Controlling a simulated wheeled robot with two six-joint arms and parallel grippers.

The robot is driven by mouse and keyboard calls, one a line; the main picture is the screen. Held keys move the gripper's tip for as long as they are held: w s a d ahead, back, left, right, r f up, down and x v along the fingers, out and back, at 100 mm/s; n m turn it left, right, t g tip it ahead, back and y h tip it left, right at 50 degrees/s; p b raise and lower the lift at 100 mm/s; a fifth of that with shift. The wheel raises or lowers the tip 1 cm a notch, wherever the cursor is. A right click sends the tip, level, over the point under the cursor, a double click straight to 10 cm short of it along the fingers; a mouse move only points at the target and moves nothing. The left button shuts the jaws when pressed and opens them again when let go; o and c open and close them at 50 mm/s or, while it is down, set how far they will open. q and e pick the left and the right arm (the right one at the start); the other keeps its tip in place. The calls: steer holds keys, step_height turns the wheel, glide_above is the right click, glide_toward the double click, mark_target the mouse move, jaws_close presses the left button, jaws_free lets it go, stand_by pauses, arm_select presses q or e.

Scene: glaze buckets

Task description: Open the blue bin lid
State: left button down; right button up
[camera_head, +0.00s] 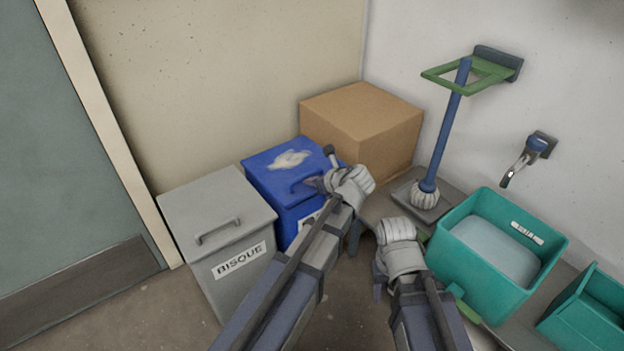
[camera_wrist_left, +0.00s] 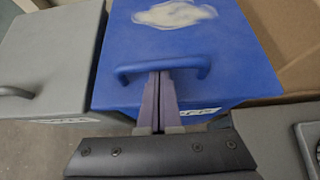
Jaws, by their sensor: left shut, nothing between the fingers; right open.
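The blue bin (camera_head: 283,213) stands between a grey bin and a cardboard box. Its blue lid (camera_head: 270,165) lies shut, with a pale smear on top and a curved blue handle (camera_head: 305,184) at the front. The lid also fills the upper middle of the left wrist view (camera_wrist_left: 225,45). My left gripper (camera_head: 322,184) is at this handle. In the left wrist view its fingers (camera_wrist_left: 158,76) are shut together at the handle's middle, with nothing between them. Whether they touch the handle is unclear. My right gripper (camera_head: 398,232) is open, left of the teal tub.
The grey bin (camera_head: 205,205), labelled BISQUE, has its own lid handle. The cardboard box (camera_head: 362,120) stands behind right. A blue-handled mop (camera_head: 447,130), a wall tap (camera_head: 527,158) and teal tubs (camera_head: 480,265) are at right. Floor is clear in front of the door.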

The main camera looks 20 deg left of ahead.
arm_select(q)
steer(key=r+h+p, duration=0.1)
steer(key=r+p, duration=0.2)
steer(key=p, duration=0.1)
steer(key=w+a+r+g+p, duration=0.1)
steer(key=r+p, duration=0.1)
steer(key=p, duration=0.1)
steer(key=w+a+r+g+h+p, duration=0.1)
steer(key=r+p, duration=0.2)
steer(key=p, duration=0.1)
steer(key=shift+a+r+h+p, duration=0.2)
steer(key=shift+r+h+p, duration=0.1)
steer(key=w+a+r+g+h+p, duration=0.4)
steer(key=w+a+r+p, duration=0.8)
steer(key=a+p, duration=0.3)
steer(key=shift+a+r+g+h+p, duration=0.35)
steer(key=shift+h+p, duration=0.55)
steer(key=shift+p, duration=0.25)
steer(key=shift+w+r, duration=0.1)
